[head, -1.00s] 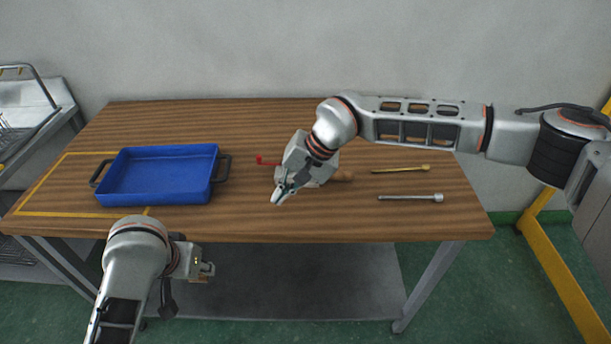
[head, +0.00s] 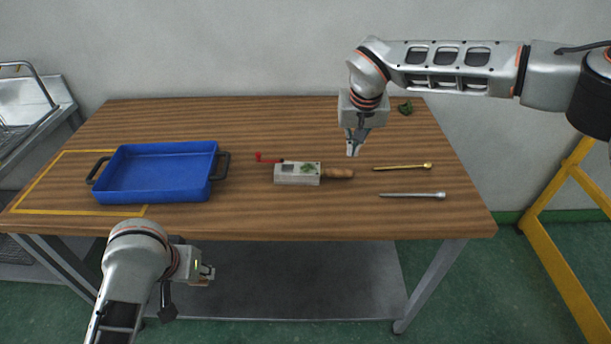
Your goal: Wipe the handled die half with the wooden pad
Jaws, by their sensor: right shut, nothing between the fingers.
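The handled die half, a grey metal block (head: 285,176) with a wooden handle (head: 339,173) pointing right, lies on the middle of the table. Green residue (head: 308,168) shows on its top face. My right gripper (head: 352,152) is shut and empty, fingers down, above the table behind and right of the block, apart from it. My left gripper (head: 209,273) is off the table's front edge, with a small tan piece, seemingly the wooden pad (head: 202,283), at its fingers. Most of that piece is hidden.
A blue tray (head: 214,187) with black handles stands at the left. A small red piece (head: 267,158) lies behind the block. A brass rod (head: 402,167) and a steel rod (head: 410,195) lie at the right. A green lump (head: 405,107) sits at the back right.

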